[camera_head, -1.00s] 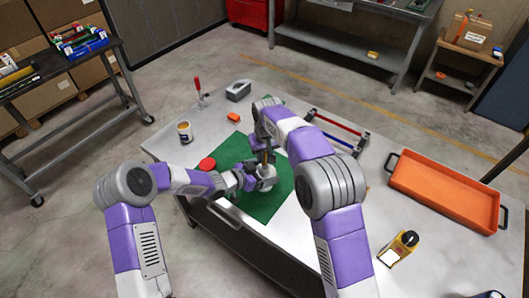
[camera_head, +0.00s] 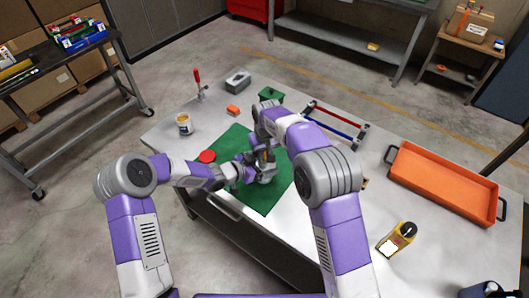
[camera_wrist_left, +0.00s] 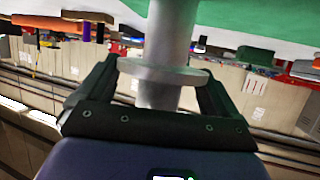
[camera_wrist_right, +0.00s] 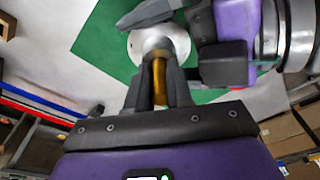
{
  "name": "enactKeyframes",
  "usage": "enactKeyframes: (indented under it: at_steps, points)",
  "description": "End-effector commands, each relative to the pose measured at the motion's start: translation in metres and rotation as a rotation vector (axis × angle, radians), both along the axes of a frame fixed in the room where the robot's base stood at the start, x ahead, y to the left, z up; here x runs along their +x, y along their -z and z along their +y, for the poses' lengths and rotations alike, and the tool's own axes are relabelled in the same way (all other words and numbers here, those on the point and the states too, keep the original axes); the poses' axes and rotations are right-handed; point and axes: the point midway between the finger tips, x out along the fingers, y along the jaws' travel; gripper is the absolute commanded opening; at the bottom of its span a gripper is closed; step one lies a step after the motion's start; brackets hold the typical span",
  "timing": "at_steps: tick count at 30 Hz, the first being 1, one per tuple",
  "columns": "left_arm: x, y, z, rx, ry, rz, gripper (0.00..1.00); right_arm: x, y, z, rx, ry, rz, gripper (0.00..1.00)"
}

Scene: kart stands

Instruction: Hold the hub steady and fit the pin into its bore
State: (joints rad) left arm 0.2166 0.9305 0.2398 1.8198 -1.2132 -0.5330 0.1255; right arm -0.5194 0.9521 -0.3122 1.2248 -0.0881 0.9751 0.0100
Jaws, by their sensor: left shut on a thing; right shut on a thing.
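The hub is a pale grey part with a round flange, near the green mat's middle (camera_head: 265,176). My left gripper (camera_head: 252,173) is shut on it from the left. In the left wrist view the hub (camera_wrist_left: 165,75) stands between the fingers, flange across them. My right gripper (camera_head: 264,152) is shut on the brass-coloured pin above the hub. In the right wrist view the pin (camera_wrist_right: 159,82) runs between the fingers toward the round hub face (camera_wrist_right: 165,43). The pin's far end meets the hub's middle in that view; the bore is hidden, so I cannot tell whether it is inside.
A green mat (camera_head: 270,203) lies under the hands. A red disc (camera_head: 207,156), an open can (camera_head: 184,124) and an orange block (camera_head: 232,109) lie to the left and behind. A rack with red and blue bars (camera_head: 337,122), an orange tray (camera_head: 445,183) and a yellow device (camera_head: 396,239) are right.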

Motion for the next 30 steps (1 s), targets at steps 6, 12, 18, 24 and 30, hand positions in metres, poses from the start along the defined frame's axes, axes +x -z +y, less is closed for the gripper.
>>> enactKeyframes:
  at_steps: [6, 12, 18, 24, 30]
  points:
    - [-0.002, -0.001, -0.002, -0.003, 0.007, -0.003, 0.45, -0.002, 0.012, -0.003, -0.009, 0.003, 0.013, 0.00]
    - [-0.003, 0.000, -0.003, -0.004, 0.009, -0.002, 0.45, -0.002, 0.013, -0.004, -0.009, 0.004, 0.014, 0.39]
    - [-0.004, 0.001, -0.003, -0.002, 0.011, 0.000, 0.45, -0.001, 0.013, -0.006, -0.012, 0.005, 0.014, 0.50]
    - [-0.004, 0.001, -0.003, -0.002, 0.012, 0.002, 0.45, -0.001, 0.011, -0.007, -0.014, 0.005, 0.012, 0.50]
    - [-0.004, 0.003, -0.003, -0.001, 0.009, 0.004, 0.45, -0.005, -0.020, -0.006, -0.009, 0.004, 0.006, 0.50]
